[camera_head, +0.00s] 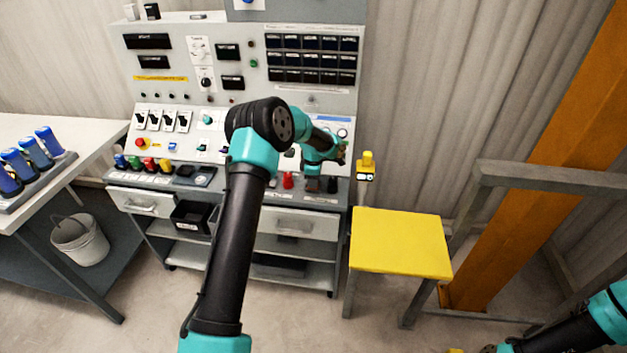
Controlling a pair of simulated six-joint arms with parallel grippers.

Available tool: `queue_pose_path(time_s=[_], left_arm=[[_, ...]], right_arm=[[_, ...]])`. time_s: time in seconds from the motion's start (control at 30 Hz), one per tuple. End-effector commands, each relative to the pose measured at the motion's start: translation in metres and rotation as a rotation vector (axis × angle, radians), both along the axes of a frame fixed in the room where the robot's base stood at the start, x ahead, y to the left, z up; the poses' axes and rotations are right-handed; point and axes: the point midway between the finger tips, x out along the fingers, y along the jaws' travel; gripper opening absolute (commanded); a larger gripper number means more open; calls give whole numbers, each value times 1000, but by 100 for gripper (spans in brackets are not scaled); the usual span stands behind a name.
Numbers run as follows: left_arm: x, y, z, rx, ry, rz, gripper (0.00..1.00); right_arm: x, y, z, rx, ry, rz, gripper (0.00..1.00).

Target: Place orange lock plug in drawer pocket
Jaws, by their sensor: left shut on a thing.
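My left arm reaches up the middle of the view and bends over the console. Its gripper (312,184) points down at the console's front ledge, right of a red plug (288,180). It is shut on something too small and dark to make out. A row of coloured plugs stands at the ledge's left end, with blue, green and red ones and an orange-yellow one (164,165). Below the ledge are a left drawer (128,201) and a right drawer (320,224); no pocket inside either is visible. My right gripper (490,348) is at the bottom right edge, partly cut off.
A yellow-topped stool (400,243) stands right of the console, near a post with a yellow top (367,160). A grey frame (540,177) stands at the right. A white bench (70,133) with blue bottles and a bucket (79,241) are at the left.

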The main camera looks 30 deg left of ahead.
Motion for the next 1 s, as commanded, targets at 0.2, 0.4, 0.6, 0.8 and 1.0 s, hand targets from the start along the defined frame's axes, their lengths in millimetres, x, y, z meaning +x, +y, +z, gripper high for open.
queue_pose_path(time_s=[0.2, 0.4, 0.6, 0.8, 1.0], left_arm=[[0, 0, -1, 0, 0, 0, 48], [0, 0, -1, 0, 0, 0, 57], [0, 0, 1, 0, 0, 0, 57], [0, 0, 17, 0, -1, 0, 57], [1, 0, 51, 0, -3, 0, 57]], right_arm=[[0, 0, 0, 0, 0, 0, 43], [0, 0, 0, 0, 0, 0, 43], [0, 0, 0, 0, 0, 0, 43], [0, 0, 0, 0, 0, 0, 43], [0, 0, 0, 0, 0, 0, 43]])
